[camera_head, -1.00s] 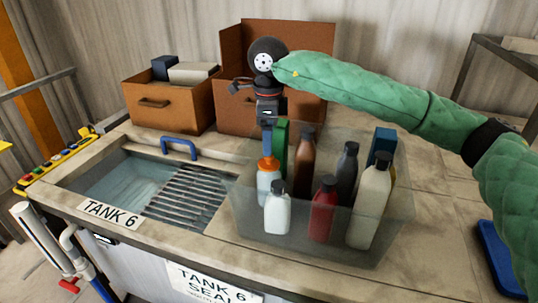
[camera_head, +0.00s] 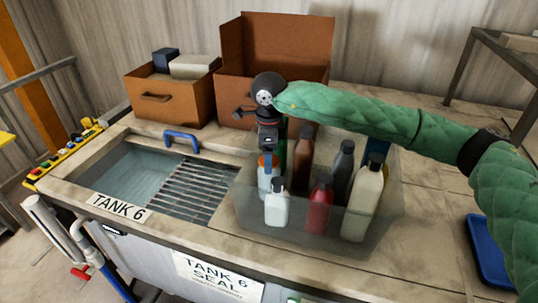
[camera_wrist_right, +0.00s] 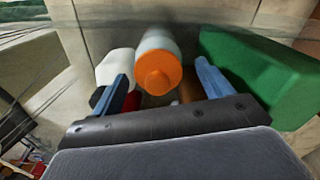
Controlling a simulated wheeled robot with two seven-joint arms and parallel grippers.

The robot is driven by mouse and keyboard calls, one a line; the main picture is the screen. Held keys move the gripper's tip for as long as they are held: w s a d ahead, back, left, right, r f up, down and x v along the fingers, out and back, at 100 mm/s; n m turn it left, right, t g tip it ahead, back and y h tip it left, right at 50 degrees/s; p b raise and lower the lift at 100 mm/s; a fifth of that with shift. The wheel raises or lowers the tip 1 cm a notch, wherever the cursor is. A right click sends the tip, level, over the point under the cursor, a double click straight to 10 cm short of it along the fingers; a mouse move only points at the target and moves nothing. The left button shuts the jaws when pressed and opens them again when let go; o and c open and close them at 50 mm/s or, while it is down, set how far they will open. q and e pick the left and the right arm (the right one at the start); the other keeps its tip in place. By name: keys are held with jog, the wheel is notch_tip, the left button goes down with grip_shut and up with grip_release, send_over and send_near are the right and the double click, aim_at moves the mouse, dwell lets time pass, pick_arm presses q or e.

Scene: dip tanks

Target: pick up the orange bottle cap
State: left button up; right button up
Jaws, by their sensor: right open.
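The orange bottle cap (camera_wrist_right: 157,74) tops a pale bottle (camera_wrist_right: 158,42) in the right wrist view. In the head view the bottle (camera_head: 264,184) stands at the left end of a clear bin (camera_head: 330,232), and its cap is mostly hidden behind my gripper. My right gripper (camera_head: 266,160) points down over the cap. In the right wrist view its two blue fingers (camera_wrist_right: 160,82) are open, one on each side of the cap, with gaps visible. My left gripper is not in view.
Close by in the bin stand a white bottle (camera_head: 277,208), a red bottle (camera_head: 320,205), a brown bottle (camera_head: 303,165), a grey bottle (camera_head: 343,168), a cream bottle (camera_head: 365,200) and a green box (camera_wrist_right: 265,75). A tank with a grate (camera_head: 190,192) lies left. Cardboard boxes (camera_head: 172,97) stand behind.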

jog(key=shift+s+f, duration=0.15)
jog(key=shift+s, duration=0.05)
jog(key=shift+c, duration=0.5)
jog(key=c, duration=1)
jog(key=shift+o, duration=0.2)
